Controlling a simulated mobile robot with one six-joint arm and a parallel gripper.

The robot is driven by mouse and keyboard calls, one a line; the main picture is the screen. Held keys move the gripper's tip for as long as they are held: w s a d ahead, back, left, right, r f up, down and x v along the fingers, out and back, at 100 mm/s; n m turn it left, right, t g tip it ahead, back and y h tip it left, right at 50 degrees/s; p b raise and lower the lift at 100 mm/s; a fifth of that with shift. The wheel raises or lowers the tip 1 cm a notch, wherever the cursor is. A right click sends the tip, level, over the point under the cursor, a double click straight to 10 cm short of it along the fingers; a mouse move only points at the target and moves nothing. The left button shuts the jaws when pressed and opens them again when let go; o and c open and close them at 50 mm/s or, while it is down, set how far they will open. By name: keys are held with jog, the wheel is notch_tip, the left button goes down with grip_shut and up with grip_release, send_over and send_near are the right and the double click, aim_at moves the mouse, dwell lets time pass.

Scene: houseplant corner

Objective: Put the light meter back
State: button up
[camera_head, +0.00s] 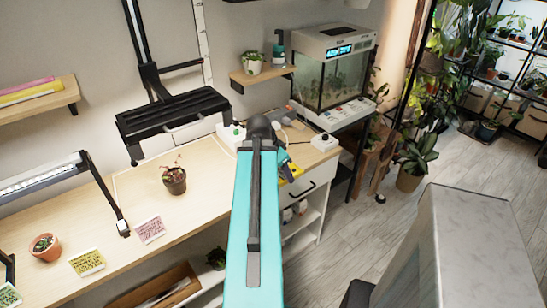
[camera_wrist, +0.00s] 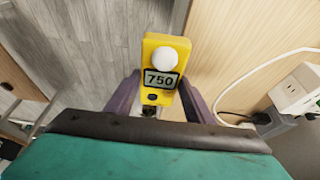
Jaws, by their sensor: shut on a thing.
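The light meter (camera_wrist: 161,68) is yellow with a white dome and a display reading 750. It sits between the two purple fingers of my gripper (camera_wrist: 152,98) in the wrist view, and the gripper is shut on it. Its lower end is hidden behind my wrist. In the head view only a small yellow part of the light meter (camera_head: 292,172) shows beside my arm, near the right end of the wooden bench (camera_head: 207,150). My gripper (camera_head: 284,163) is mostly hidden there by my arm. I cannot tell whether the meter touches the bench.
White socket boxes (camera_head: 231,132) and (camera_head: 324,142) stand on the bench, with cables; one socket box (camera_wrist: 300,88) shows at the right in the wrist view. A potted plant (camera_head: 175,180) and a terrarium (camera_head: 335,75) are nearby.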

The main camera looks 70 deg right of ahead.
jog(key=w+d+p, duration=0.1)
jog(key=w+d, duration=0.3)
jog(key=d, duration=0.1)
jog(key=w+d+f+p, duration=0.1)
jog(key=w+d, duration=0.1)
jog(key=d, duration=0.1)
jog(key=shift+w+d+p, duration=0.2)
jog(key=shift+w+p, duration=0.15)
jog(key=shift+w, duration=0.05)
jog(key=shift+f, duration=0.1)
jog(key=shift+f+p, duration=0.75)
jog(key=shift+f, duration=0.9)
jog(key=shift+f, duration=0.15)
jog(key=o, duration=1.3)
jog(key=shift+c, duration=0.2)
jog(key=shift+r, duration=0.2)
jog(key=b+v, duration=0.2)
jog(key=v, duration=0.5)
jog(key=shift+r, duration=0.2)
jog(key=shift+a, duration=0.1)
